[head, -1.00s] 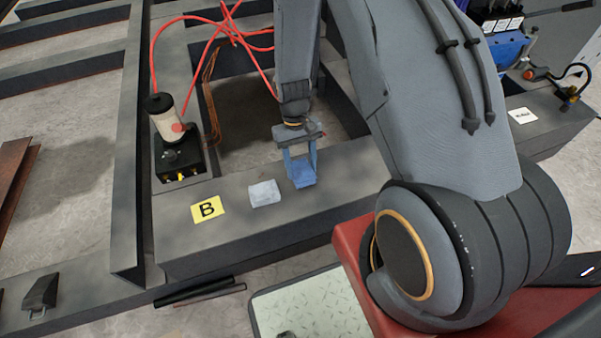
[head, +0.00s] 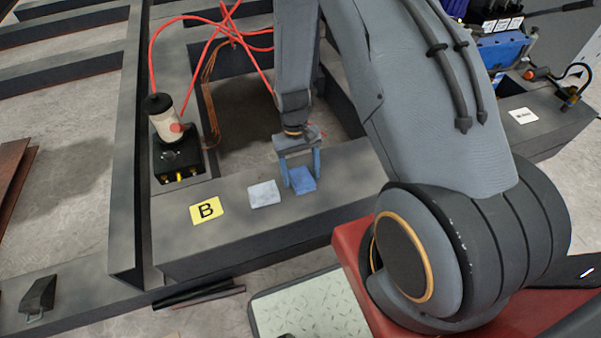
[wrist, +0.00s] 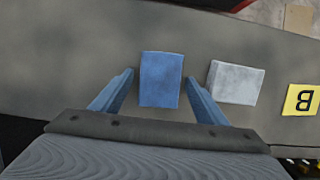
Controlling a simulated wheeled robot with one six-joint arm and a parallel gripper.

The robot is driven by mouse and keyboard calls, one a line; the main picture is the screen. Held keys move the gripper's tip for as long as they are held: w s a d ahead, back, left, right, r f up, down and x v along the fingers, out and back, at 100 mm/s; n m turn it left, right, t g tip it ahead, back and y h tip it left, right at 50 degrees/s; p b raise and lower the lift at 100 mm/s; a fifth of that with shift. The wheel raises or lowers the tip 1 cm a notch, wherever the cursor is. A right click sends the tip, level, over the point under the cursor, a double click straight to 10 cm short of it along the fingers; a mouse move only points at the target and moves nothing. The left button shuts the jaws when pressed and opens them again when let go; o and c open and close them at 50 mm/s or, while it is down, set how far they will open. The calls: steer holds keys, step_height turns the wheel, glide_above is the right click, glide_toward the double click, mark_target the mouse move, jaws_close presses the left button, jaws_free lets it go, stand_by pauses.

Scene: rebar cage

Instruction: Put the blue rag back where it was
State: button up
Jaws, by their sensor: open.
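The blue rag (head: 302,180) lies flat on the dark steel beam (head: 238,228), to the right of a pale grey rag. My gripper (head: 303,175) is over the blue rag with its blue fingers apart. In the wrist view the blue rag (wrist: 161,80) shows between and just beyond the two fingers of my gripper (wrist: 160,88), with gaps on both sides. I cannot tell how high the fingertips are above the beam.
The pale grey rag (head: 264,194) lies close beside the blue rag, and a yellow B label (head: 207,210) is further left. A white canister (head: 168,126) on a black box stands at the back left, with red hoses (head: 207,38). A dark opening lies behind the beam.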

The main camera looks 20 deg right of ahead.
steer(key=s+a+p+v, duration=0.1)
steer(key=s+a+v, duration=0.1)
steer(key=v, duration=0.8)
steer(key=s+a+r+p+v, duration=0.1)
steer(key=p+v, duration=0.1)
steer(key=v, duration=0.8)
steer(key=s+a+r+n+t, duration=0.1)
steer(key=s+a+r, duration=0.2)
steer(key=s+r, duration=0.7)
steer(key=s+a+r+n+t, duration=0.2)
steer(key=s+a+r, duration=0.2)
steer(key=s+r, duration=0.6)
steer(key=shift+s+a+r+y, duration=0.2)
steer(key=shift+r+y, duration=0.1)
steer(key=shift+r, duration=0.25)
steer(key=d+r+m+p, duration=0.3)
steer(key=d+r+p, duration=0.7)
steer(key=p, duration=1)
steer(key=shift+r, duration=0.9)
